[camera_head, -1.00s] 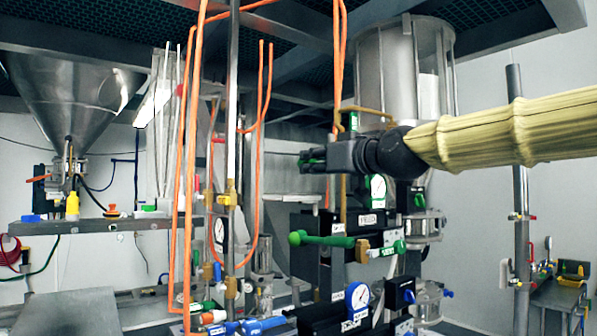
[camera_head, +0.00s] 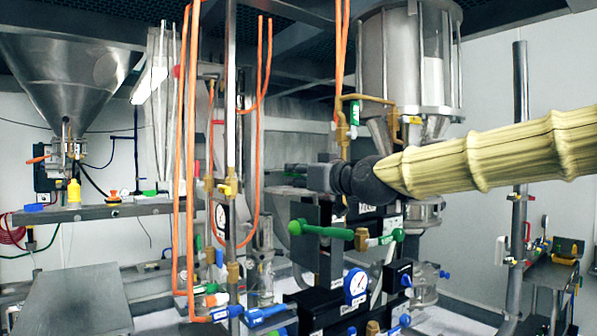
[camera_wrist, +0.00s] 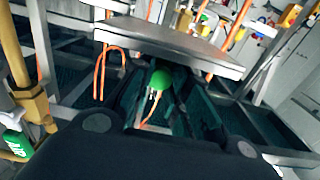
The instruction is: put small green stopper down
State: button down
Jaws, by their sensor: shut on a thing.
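The small green stopper (camera_wrist: 161,79) shows as a round green knob in the wrist view. It sits between the dark fingers of my gripper (camera_wrist: 158,100), which is shut on it. In the head view my gripper (camera_head: 284,172) reaches left from the yellow-sleeved arm, in mid-air behind the orange hoses. The stopper cannot be made out there. A flat metal plate (camera_wrist: 170,42) lies just beyond the stopper in the wrist view; I cannot tell the gap between them.
A metal shelf (camera_head: 50,216) at left carries a yellow bottle (camera_head: 73,191), an orange cap (camera_head: 113,197) and small blue and green items. A green-handled valve (camera_head: 320,231) stands below my gripper.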

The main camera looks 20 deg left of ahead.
jog(key=shift+s+d, duration=0.1)
jog(key=shift+f+b, duration=0.35)
jog(key=shift+f, duration=0.35)
jog(key=c, duration=1.6)
grip_release()
jog(key=shift+c, duration=0.2)
jog(key=shift+o, duration=1.4)
jog(key=shift+s+f, duration=0.1)
jog(key=shift+s, duration=0.05)
jog(key=shift+b, duration=0.3)
